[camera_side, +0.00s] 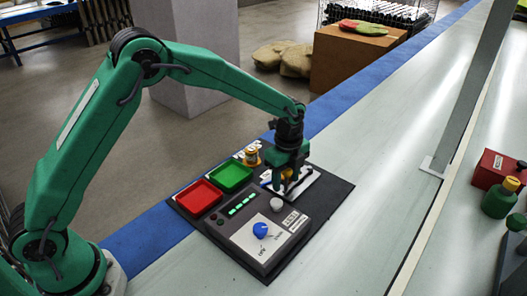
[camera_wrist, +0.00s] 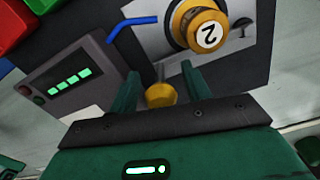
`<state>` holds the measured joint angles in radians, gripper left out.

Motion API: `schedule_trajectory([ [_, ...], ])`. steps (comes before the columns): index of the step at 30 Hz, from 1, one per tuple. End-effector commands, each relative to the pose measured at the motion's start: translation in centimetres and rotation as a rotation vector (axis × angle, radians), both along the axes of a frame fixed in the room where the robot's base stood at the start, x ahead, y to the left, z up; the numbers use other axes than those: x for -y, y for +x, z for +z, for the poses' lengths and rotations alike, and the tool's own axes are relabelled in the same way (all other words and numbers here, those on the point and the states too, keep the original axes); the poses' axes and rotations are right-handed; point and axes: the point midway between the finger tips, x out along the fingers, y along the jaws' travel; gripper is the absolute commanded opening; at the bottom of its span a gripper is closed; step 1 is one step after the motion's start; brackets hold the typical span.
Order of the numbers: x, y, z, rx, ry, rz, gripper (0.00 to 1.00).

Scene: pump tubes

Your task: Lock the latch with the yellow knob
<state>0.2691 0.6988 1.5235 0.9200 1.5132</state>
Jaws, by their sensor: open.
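The yellow knob (camera_wrist: 160,95) shows in the wrist view between the two fingers of my gripper (camera_wrist: 160,70), nearer its palm than its tips in the picture. The fingers are apart, with a gap on both sides of the knob. In the side view my gripper (camera_side: 284,187) points down over the right part of the dark base board; it hides most of the latch there. An orange cylinder marked 2 (camera_wrist: 198,24) stands just beyond the fingertips on a pale plate (camera_wrist: 160,42). A bent blue tube (camera_wrist: 130,27) lies left of it.
The control box (camera_side: 268,237) has a blue dial (camera_side: 260,230) and a white knob (camera_side: 277,204). A red tray (camera_side: 199,197) and green tray (camera_side: 231,177) sit to its left. An amber-topped part (camera_side: 251,156) stands behind.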

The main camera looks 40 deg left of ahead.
Motion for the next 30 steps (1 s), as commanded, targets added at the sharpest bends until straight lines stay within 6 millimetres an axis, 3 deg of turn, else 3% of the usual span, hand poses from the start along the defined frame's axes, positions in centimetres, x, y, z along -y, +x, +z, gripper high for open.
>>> schedule_trajectory([
  [8,0.1,0.1,1.5,0.004,-0.001,0.0,0.48],
  [21,0.0,0.1,6.8,0.002,0.0,0.0,0.48],
  [30,0.0,0.0,7.9,0.0,0.0,0.0,0.48],
])
